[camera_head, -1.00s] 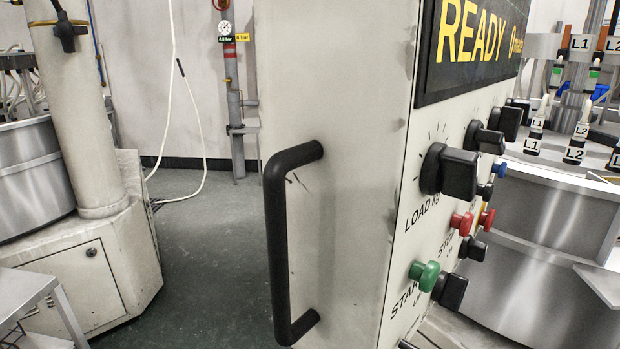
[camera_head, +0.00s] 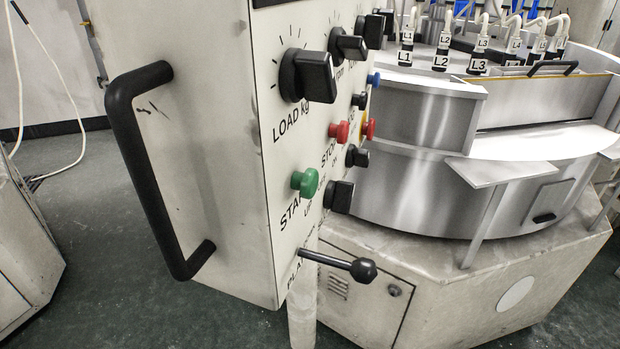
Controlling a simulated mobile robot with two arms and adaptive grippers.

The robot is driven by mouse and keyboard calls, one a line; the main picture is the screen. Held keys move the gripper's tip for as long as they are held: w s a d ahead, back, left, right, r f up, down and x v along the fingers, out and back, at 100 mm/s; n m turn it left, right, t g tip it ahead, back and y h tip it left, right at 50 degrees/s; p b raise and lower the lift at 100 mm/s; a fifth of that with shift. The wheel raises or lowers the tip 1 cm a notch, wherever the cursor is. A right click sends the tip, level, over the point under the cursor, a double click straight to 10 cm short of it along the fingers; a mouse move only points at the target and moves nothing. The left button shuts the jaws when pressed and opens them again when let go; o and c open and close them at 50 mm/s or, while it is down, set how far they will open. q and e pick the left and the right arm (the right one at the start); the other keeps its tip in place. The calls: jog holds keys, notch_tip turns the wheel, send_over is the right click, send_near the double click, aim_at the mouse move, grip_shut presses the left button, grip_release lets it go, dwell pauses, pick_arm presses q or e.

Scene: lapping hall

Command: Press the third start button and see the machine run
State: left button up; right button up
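A control panel (camera_head: 262,150) on a pale cabinet stands close in front of me, seen at a steep angle. A green button (camera_head: 305,182) marked START sits low on it. A red button (camera_head: 339,131) marked STOP is above and to the right of the green one. The lapping machine (camera_head: 420,195), with a steel drum, stands behind and to the right of the panel. The panel's display is almost wholly cut off at the top edge. Neither of my grippers is in view.
A black handle (camera_head: 150,180) juts from the cabinet's left side. A lever with a black knob (camera_head: 363,270) sticks out below the green button. Several black dials, including the load dial (camera_head: 309,76), stand out from the panel.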

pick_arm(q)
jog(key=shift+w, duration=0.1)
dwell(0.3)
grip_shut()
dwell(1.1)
